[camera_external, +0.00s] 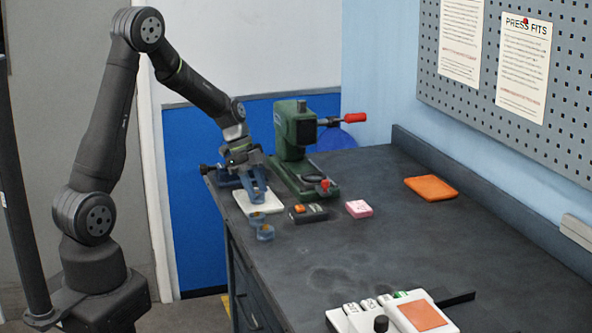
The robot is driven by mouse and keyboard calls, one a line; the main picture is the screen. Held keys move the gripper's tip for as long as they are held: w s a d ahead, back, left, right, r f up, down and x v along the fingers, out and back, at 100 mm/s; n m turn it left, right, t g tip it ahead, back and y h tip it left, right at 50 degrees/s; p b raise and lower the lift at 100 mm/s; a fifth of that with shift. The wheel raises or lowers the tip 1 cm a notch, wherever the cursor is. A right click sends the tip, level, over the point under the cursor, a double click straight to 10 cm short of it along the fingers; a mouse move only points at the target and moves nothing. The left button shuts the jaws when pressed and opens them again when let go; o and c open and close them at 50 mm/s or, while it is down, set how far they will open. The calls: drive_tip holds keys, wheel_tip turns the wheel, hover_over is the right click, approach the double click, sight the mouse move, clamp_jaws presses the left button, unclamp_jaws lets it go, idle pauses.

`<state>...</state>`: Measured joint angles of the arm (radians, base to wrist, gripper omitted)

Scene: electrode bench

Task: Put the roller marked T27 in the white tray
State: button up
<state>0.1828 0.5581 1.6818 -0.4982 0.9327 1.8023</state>
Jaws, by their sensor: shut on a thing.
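My gripper (257,195) points down over the white tray (274,206), at the left edge of the bench. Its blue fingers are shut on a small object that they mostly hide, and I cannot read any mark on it. Whether that object touches the tray is unclear. Just in front of the tray stands a blue holder (264,233) with small brown-orange parts in it. I cannot make out the mark T27 anywhere in this view.
A green press (293,140) with a red handle stands right behind the tray. A dark box with an orange button (308,213), a pink block (359,208) and an orange pad (431,188) lie to the right. A white unit (410,317) sits in front. The bench middle is clear.

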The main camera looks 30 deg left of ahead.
drive_tip(key=shift+f, duration=0.15)
drive_tip(key=o, duration=1.1)
drive_tip(key=v, duration=1.2)
drive_tip(key=shift+r, duration=0.25)
